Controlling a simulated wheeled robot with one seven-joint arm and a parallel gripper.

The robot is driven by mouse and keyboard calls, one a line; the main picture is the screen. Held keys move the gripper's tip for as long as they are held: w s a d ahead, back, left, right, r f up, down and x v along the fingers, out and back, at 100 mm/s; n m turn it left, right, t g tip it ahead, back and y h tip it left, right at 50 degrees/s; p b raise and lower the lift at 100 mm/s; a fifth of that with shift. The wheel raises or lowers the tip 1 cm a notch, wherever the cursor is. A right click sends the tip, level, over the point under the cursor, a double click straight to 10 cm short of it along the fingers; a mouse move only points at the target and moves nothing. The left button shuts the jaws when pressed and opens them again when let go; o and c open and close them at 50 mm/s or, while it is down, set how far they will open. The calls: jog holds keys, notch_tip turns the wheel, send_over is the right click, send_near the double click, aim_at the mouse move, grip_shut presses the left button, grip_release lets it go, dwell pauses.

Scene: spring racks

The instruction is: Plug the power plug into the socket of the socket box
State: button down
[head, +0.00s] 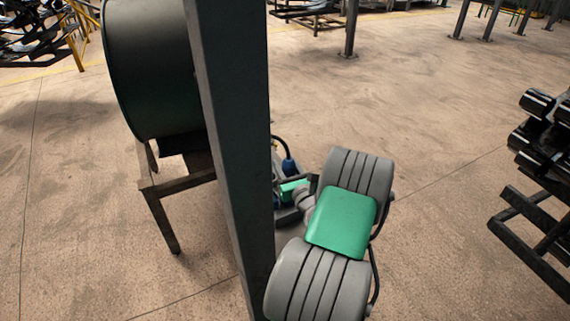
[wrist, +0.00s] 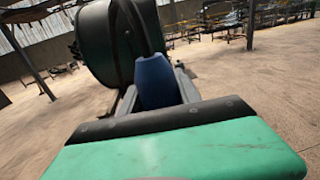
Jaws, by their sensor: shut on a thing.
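The blue power plug (wrist: 156,84) stands between the two fingers of my gripper (wrist: 157,76) in the wrist view. My gripper is shut on it. A black cable (wrist: 138,30) rises from the plug's far end and bends over. In the head view a small blue part that looks like the plug (head: 289,166) shows just right of the dark post, with a black cable curving above it. My gripper is partly hidden there by the post and my own arm. I cannot make out the socket box or its socket in either view.
A dark upright post (head: 232,130) stands close in front, left of my arm. A large dark drum (head: 150,75) sits on a metal stand (head: 165,205) behind it; the drum also shows in the wrist view (wrist: 93,45). A rack of black cylinders (head: 545,130) is at right. Open floor lies between.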

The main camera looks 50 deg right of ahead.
jog(key=shift+f+b, duration=0.45)
jog(key=shift+f, duration=0.45)
jog(key=shift+f+b, duration=1.6)
jog(key=shift+f, duration=0.75)
dwell(0.8)
jog(key=c, duration=0.8)
grip_release()
jog(key=shift+o, duration=0.2)
jog(key=shift+a, duration=0.1)
jog(key=shift+s+f, duration=0.15)
jog(key=shift+s, duration=0.1)
jog(key=b+v, duration=0.2)
jog(key=v, duration=0.5)
jog(key=shift+b, duration=0.35)
jog(key=shift+s, duration=0.15)
